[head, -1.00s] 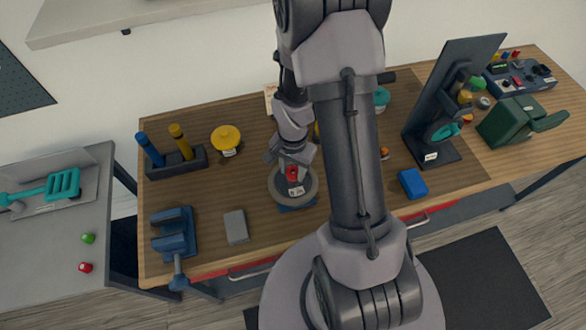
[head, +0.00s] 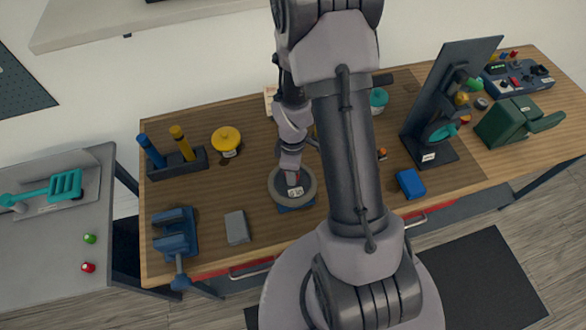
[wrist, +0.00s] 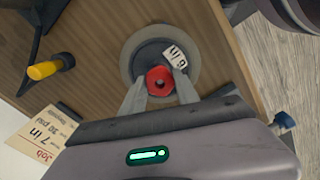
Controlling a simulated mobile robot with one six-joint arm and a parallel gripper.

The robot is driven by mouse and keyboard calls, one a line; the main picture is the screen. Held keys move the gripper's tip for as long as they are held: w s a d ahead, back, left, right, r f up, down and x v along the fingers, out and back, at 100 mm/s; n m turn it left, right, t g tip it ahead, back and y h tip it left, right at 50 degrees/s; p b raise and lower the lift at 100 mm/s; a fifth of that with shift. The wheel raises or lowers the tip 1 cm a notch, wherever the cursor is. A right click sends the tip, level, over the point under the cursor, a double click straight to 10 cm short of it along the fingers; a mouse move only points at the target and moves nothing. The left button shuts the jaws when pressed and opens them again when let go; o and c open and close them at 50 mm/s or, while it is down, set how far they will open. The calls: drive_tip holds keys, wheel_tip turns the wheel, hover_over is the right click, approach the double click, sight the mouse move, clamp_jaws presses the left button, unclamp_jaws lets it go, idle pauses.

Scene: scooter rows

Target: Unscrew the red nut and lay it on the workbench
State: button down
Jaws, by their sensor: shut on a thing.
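The red nut (wrist: 160,81) is a six-sided ring in the middle of a round grey fixture (wrist: 133,70) in the wrist view. A white label (wrist: 175,57) marked "6 in" lies on the fixture beside it. My gripper (wrist: 161,86) is shut on the nut, one finger at each side. The fixture stands on the wooden workbench (head: 330,215). I cannot tell whether the nut has lifted off its thread.
A grey block (head: 237,227), a blue vise (head: 176,235) and a yellow-topped pot (head: 226,139) stand left of the fixture. A blue block (head: 411,184) lies to the right. Bare wood lies between the fixture and grey block.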

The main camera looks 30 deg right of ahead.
drive_tip(key=c, duration=0.8)
unclamp_jaws()
drive_tip(key=shift+a, duration=0.1)
drive_tip(key=shift+c, duration=0.2)
wheel_tip(320, 180, up, 17)
drive_tip(key=p, duration=0.3)
drive_tip(key=shift+r, duration=0.2)
